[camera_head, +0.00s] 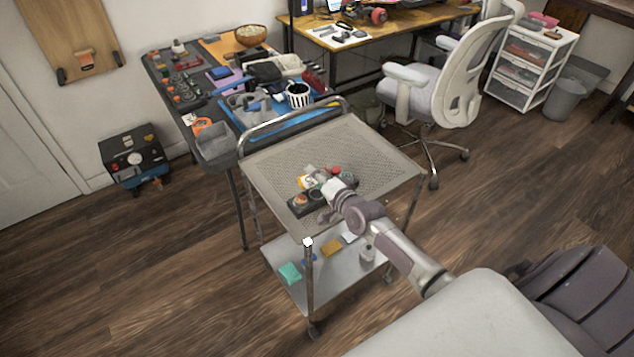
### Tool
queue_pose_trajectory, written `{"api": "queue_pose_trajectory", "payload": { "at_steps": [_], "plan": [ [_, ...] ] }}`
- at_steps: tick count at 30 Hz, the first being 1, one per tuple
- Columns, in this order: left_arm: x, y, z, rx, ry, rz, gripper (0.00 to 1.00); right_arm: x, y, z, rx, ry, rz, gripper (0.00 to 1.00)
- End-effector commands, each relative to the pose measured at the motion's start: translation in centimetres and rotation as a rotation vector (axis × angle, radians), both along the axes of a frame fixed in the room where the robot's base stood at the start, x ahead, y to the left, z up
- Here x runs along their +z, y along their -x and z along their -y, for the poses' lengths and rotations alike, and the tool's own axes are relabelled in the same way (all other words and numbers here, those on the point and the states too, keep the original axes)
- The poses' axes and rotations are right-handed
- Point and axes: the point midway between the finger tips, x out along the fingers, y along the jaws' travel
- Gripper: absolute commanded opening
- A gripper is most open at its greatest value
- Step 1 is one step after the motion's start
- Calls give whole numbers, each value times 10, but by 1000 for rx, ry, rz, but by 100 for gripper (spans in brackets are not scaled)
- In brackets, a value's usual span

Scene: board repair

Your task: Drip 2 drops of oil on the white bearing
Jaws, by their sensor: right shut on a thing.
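My right gripper (322,183) reaches in from the lower right over the top of the metal trolley (280,160). It is shut on a small white bottle with an orange-yellow patch (307,181), which looks like the oil bottle. The bottle is tilted, close above a dark block (298,208) on the trolley top. The block carries several small round parts, one of them orange-red (301,200). I cannot pick out the white bearing; the gripper and bottle cover part of the block. No drop of oil can be made out. My left gripper is not in view.
A red round part (336,171) sits just beyond the gripper. The rest of the trolley top is bare inside its raised rail. The lower shelf (320,285) holds a few small items. A cluttered workbench (222,88) stands behind left, an office chair (440,90) behind right.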

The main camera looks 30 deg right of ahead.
Motion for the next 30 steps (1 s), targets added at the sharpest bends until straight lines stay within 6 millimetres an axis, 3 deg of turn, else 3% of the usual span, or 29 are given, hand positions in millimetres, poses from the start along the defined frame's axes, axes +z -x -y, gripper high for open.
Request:
{"api": "queue_pose_trajectory", "payload": {
  "at_steps": [3,15,30],
  "plan": [
    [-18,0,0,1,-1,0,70,-8,0,-1,1,-45,14,4],
    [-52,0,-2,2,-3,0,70,8,-1,-3,1,-304,86,4],
    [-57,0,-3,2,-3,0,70,16,-1,-4,0,-373,102,4]
  ]
}}
